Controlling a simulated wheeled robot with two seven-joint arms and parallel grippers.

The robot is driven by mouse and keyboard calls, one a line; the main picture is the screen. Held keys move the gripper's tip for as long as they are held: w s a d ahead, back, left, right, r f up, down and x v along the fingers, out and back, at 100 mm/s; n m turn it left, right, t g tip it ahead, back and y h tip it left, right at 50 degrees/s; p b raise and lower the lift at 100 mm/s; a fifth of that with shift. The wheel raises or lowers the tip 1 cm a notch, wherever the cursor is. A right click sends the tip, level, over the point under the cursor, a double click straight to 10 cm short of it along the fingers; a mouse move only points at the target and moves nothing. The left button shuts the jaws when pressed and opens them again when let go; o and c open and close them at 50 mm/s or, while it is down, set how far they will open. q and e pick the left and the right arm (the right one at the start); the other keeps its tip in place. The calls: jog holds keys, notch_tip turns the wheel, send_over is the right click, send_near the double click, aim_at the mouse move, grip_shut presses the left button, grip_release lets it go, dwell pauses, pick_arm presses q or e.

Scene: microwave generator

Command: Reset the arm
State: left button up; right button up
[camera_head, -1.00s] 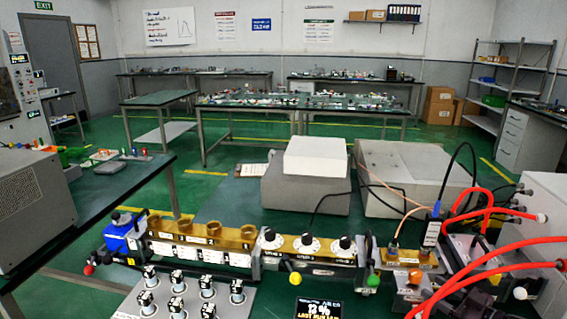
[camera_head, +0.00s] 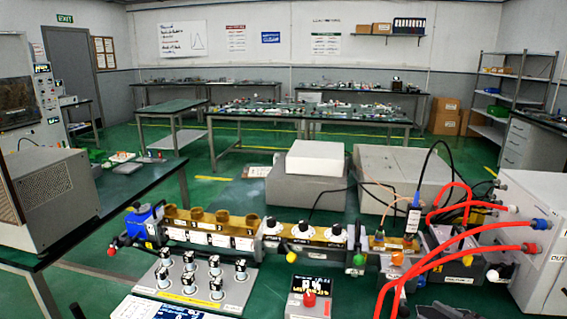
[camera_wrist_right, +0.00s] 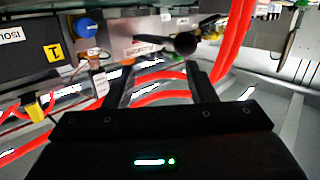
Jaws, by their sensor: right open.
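My right gripper (camera_wrist_right: 160,76) shows in the right wrist view, with its two dark fingers apart. Red cables (camera_wrist_right: 160,95) pass behind and between the fingers, and I see nothing clearly held. I cannot make out the right gripper in the head view. My left gripper is in neither view. In the head view, the brass waveguide bench (camera_head: 205,226) runs across the front table, with a blue part (camera_head: 143,221) at its left end and several black-and-white dials (camera_head: 303,231) in its middle.
Red cables (camera_head: 440,262) arch from the white instrument (camera_head: 548,232) at the right front. A knob panel (camera_head: 195,288) and a small display box (camera_head: 309,298) stand in front of the bench. Two grey boxes (camera_head: 300,172) (camera_head: 398,170) sit behind it. A grey cabinet (camera_head: 45,196) stands at left.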

jog(key=s+a+f+m+g+h, duration=0.1)
jog(key=s+a+f+g+h, duration=0.1)
jog(key=s+a+f+h, duration=0.3)
jog(key=s+a+f+g+h, duration=0.1)
jog(key=a+f, duration=0.2)
jog(key=a, duration=0.4)
jog(key=s+a+r+m+g+h, duration=0.15)
jog(key=s+a+g, duration=0.25)
jog(key=s, duration=0.6)
jog(key=s+a+r+m+g+h, duration=0.1)
jog(key=s+a+r+m+g, duration=0.2)
jog(key=s, duration=0.7)
notch_tip(320, 180, down, 32)
jog(key=s+n+g, duration=0.1)
jog(key=s+g, duration=0.1)
jog(key=s+d+f, duration=0.1)
jog(key=s+f, duration=0.7)
jog(key=s, duration=0.1)
jog(key=s+d+f+g, duration=0.1)
jog(key=s+d+f, duration=0.1)
jog(key=s+f, duration=0.6)
jog(key=shift+s+d+f, duration=0.2)
jog(key=shift+s+d, duration=0.05)
jog(key=shift+s, duration=0.9)
